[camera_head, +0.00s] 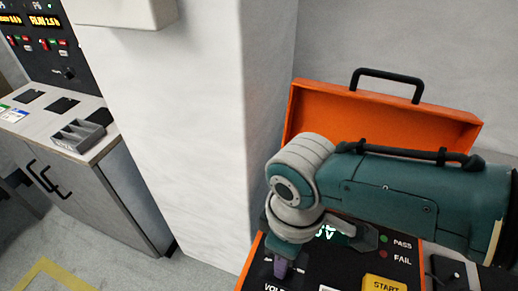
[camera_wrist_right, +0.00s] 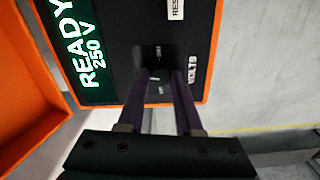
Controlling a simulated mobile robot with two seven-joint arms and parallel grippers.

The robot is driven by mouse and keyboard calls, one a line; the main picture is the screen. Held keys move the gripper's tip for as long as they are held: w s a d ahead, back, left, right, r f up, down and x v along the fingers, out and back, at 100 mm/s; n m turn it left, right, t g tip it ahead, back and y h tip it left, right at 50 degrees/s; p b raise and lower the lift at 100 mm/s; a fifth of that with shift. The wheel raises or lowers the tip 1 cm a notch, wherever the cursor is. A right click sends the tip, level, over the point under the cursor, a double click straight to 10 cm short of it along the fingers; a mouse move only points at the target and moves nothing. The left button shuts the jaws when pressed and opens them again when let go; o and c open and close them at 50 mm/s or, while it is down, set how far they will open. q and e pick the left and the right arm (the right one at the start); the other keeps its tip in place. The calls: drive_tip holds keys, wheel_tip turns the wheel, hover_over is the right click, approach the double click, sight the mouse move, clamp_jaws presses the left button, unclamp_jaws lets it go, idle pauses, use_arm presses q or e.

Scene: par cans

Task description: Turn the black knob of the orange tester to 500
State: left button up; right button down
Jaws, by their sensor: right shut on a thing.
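The orange tester (camera_head: 400,105) stands open, its lid up behind a black panel (camera_head: 335,262). My right gripper (camera_head: 280,268) reaches down to the panel's left part. In the right wrist view its two dark fingers (camera_wrist_right: 164,82) are shut on the black knob (camera_wrist_right: 157,64), which is dark against the panel and partly hidden between them. The VOLTS label is beside the fingers. The green display (camera_wrist_right: 84,48) reads READY 250 V; in the head view my right arm covers most of it. My left gripper is not in view.
A yellow START button (camera_head: 384,284) and the PASS and FAIL lamps (camera_head: 383,247) are on the panel's right side. A white pillar (camera_head: 165,120) stands left of the tester. A grey cabinet with a control panel (camera_head: 40,115) is farther left.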

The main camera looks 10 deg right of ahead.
drive_tip(key=m, duration=0.3)
drive_tip(key=shift+a+m+p, duration=0.1)
drive_tip(key=shift+m+p, duration=0.3)
drive_tip(key=m, duration=0.4)
drive_tip(key=shift+m+p, duration=0.3)
drive_tip(key=shift+p, duration=0.05)
drive_tip(key=m, duration=0.4)
drive_tip(key=shift+m+p, duration=0.3)
drive_tip(key=shift+m, duration=1.6)
drive_tip(key=c, duration=0.6)
unclamp_jaws()
drive_tip(key=shift+r, duration=0.1)
